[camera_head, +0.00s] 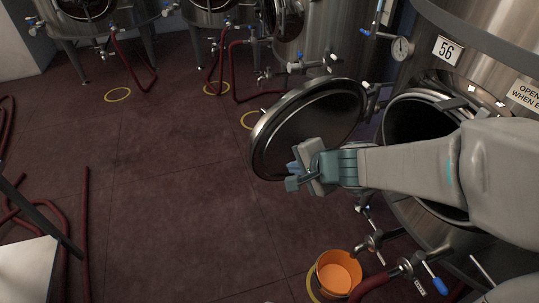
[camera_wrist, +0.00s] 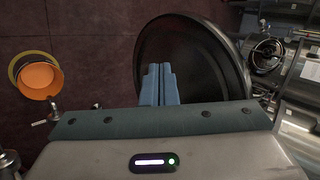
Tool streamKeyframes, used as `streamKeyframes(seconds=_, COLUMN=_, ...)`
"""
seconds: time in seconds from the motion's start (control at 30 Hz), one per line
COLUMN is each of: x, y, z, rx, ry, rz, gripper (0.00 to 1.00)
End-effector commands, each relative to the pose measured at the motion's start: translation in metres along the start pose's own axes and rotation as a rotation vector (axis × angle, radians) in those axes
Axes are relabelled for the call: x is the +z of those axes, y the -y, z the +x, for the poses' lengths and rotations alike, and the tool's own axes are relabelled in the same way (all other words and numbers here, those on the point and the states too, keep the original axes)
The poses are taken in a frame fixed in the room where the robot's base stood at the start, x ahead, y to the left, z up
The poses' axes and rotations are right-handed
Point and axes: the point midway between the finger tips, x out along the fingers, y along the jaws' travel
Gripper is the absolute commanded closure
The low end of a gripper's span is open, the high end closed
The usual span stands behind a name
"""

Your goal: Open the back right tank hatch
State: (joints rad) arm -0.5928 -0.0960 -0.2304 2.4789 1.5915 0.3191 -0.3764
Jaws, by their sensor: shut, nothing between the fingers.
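The tank (camera_head: 440,235) numbered 56 stands at the right in the head view. Its round hatch door (camera_head: 300,120) is swung well out to the left, away from the dark opening (camera_head: 405,125). The door's dark-rimmed inner side also fills the middle of the wrist view (camera_wrist: 205,50). My gripper (camera_head: 292,176) is in front of the door's lower part, with its blue fingers together and nothing between them. In the wrist view the fingers (camera_wrist: 157,85) overlap the door's left part; I cannot tell whether they touch it. My arm hides part of the opening.
An orange bucket (camera_head: 337,274) stands on the floor below, beside the tank's valves and a red hose (camera_head: 375,285). A gauge (camera_head: 402,48) is on the tank above. Other tanks (camera_head: 100,20) stand at the back. The floor (camera_head: 180,220) at left centre is clear.

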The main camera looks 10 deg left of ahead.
Motion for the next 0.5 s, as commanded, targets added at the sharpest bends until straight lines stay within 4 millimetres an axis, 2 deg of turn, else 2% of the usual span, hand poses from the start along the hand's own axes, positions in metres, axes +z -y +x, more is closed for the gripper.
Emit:
streamKeyframes(seconds=0.17, x=-0.001, y=-0.002, z=0.013, rx=0.004, ry=-0.007, rz=0.019, gripper=1.0)
streamKeyframes(seconds=0.5, x=0.0, y=-0.003, z=0.07, rx=0.005, ry=-0.005, rz=0.016, gripper=1.0)
